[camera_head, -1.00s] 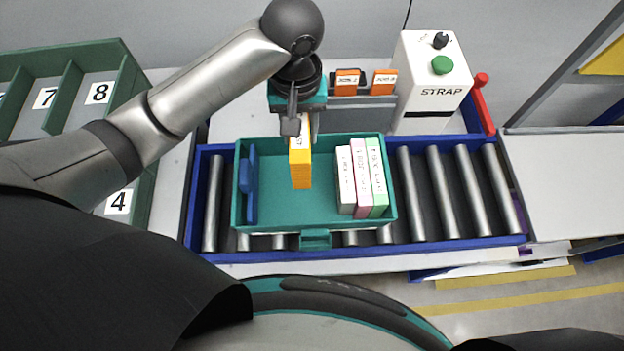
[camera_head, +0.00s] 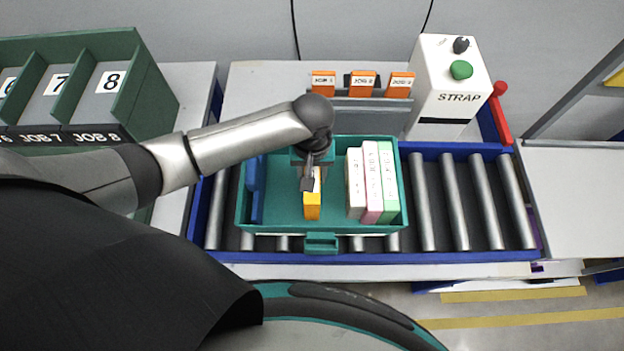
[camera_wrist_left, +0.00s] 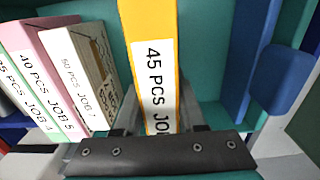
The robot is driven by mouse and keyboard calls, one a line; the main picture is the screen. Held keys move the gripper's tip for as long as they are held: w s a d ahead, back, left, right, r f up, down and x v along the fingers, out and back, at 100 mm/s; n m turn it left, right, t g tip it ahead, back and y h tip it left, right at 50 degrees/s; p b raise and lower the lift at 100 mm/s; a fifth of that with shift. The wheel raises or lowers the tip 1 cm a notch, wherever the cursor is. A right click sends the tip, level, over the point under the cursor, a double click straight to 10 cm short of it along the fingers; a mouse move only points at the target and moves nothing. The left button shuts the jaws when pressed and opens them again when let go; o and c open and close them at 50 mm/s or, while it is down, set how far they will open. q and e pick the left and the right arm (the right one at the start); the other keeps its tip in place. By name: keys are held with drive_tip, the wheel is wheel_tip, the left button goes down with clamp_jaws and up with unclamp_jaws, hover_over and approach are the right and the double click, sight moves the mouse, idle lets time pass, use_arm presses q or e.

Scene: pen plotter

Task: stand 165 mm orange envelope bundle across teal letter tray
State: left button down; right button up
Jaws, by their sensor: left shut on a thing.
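The orange envelope bundle (camera_head: 312,208) has a white label reading "45 PCS JO…" in the left wrist view (camera_wrist_left: 157,75). My left gripper (camera_head: 311,178) is shut on the bundle, with a finger on each side of it. The bundle is upright inside the teal letter tray (camera_head: 283,228), between the blue plate and the other bundles, apart from both. Whether its bottom touches the tray floor cannot be told. My right gripper is not in view.
White (camera_head: 355,184), pink (camera_head: 372,182) and green (camera_head: 388,181) bundles stand at the tray's right side. A blue plate (camera_head: 256,190) stands at its left. The tray sits on a roller conveyor (camera_head: 458,200). A STRAP machine (camera_head: 447,85) and orange job cards (camera_head: 362,84) stand behind.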

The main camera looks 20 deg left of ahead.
use_arm(q)
drive_tip(key=shift+f, duration=1.5)
drive_tip(key=shift+f, duration=0.15)
drive_tip(key=shift+c, duration=2.4)
unclamp_jaws()
wheel_tip(320, 180, up, 12)
drive_tip(key=shift+r+p, duration=0.15)
drive_tip(key=shift+p, duration=0.8)
